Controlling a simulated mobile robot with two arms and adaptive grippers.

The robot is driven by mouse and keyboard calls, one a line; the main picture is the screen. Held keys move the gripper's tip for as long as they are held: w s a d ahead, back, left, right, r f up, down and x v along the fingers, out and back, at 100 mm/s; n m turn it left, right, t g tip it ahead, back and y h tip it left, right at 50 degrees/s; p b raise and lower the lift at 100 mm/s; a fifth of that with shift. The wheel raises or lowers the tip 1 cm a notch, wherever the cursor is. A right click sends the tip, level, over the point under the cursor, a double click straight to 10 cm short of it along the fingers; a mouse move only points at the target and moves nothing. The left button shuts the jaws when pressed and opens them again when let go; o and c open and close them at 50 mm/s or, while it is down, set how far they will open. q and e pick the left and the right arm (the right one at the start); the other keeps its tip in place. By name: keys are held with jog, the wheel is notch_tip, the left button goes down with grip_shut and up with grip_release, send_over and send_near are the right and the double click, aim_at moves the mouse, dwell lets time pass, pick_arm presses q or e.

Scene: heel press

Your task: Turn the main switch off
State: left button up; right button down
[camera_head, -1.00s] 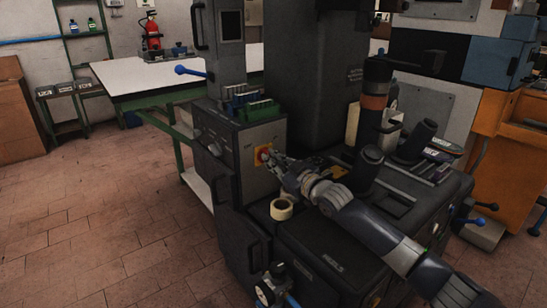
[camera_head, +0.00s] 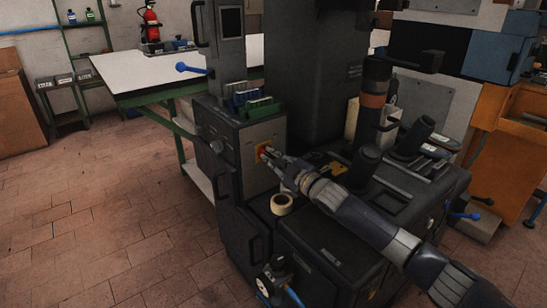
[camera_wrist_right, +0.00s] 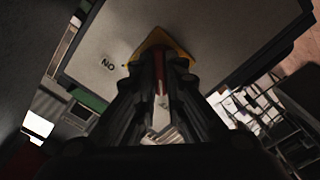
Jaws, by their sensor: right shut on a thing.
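The main switch is a red handle (camera_wrist_right: 161,84) on a yellow plate (camera_wrist_right: 165,42), fixed to the grey front panel of the machine. In the head view its yellow plate (camera_head: 260,166) is small and partly covered by my right gripper (camera_head: 267,152). In the wrist view my right gripper (camera_wrist_right: 160,68) points straight at the plate, its two dark fingers shut on the red handle. Most of the handle is hidden between the fingers. An upside-down "ON" label (camera_wrist_right: 107,64) is left of the plate. My left gripper does not show.
A tape roll (camera_head: 281,204) lies on the machine's ledge just below my right gripper. Dark cylinders (camera_head: 415,138) stand right of my arm. The tiled floor at left is open.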

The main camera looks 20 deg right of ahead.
jog(key=shift+f, duration=0.15)
jog(key=c, duration=1.7)
grip_release()
jog(key=shift+o, duration=0.2)
jog(key=shift+s, duration=0.1)
jog(key=v, duration=1.1)
jog(key=shift+s+d, duration=0.15)
jog(key=shift+s, duration=0.25)
